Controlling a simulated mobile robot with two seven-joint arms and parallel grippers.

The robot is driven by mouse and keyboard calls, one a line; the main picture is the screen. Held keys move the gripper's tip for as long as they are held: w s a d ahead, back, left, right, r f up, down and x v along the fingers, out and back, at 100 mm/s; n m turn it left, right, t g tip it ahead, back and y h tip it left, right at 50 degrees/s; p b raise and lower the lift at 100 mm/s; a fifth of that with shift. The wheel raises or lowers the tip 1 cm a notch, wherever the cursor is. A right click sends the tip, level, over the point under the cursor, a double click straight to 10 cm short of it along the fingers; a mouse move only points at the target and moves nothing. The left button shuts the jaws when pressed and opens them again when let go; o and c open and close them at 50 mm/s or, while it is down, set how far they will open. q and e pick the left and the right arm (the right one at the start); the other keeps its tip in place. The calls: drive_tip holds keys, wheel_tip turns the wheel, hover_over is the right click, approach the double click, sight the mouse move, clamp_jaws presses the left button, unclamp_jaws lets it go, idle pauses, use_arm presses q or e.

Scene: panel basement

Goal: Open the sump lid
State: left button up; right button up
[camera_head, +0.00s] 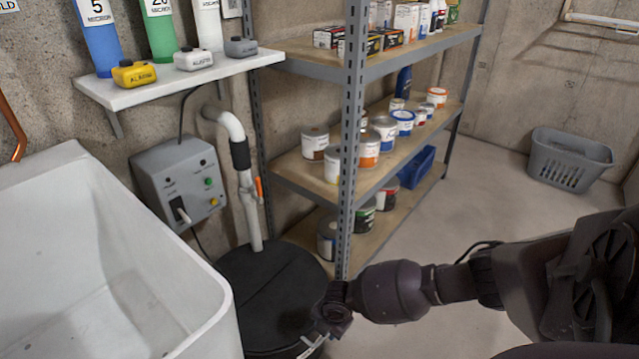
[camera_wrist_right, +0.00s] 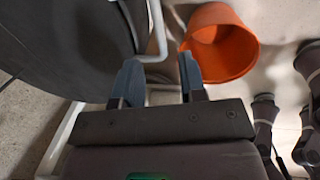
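The sump lid (camera_head: 270,290) is a dark round cover on the floor between the white sink and the shelf rack. It lies flat and looks closed. In the right wrist view its dark disc (camera_wrist_right: 60,45) fills the upper left. A thin pale bar, seemingly its handle (camera_wrist_right: 160,30), runs by its edge and bends ahead of my fingers. My right gripper (camera_head: 322,335) is at the lid's near right edge, by the pale bar. In the wrist view its two fingers (camera_wrist_right: 160,82) are apart, with no object clearly clamped between them. My left gripper is out of view.
An orange bucket (camera_wrist_right: 220,45) stands just past my right fingers. The white sink (camera_head: 110,270) borders the lid on the left. A white pipe (camera_head: 248,200) rises behind the lid. The metal shelf rack (camera_head: 350,150) stands close behind; floor at the right is open.

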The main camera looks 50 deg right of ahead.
drive_tip(key=f, duration=0.1)
drive_tip(key=f+b, duration=0.1)
drive_tip(key=f, duration=0.1)
drive_tip(key=w+f+b, duration=0.1)
drive_tip(key=f, duration=0.1)
drive_tip(key=shift+a+f, duration=0.1)
drive_tip(key=shift+f, duration=0.15)
clamp_jaws()
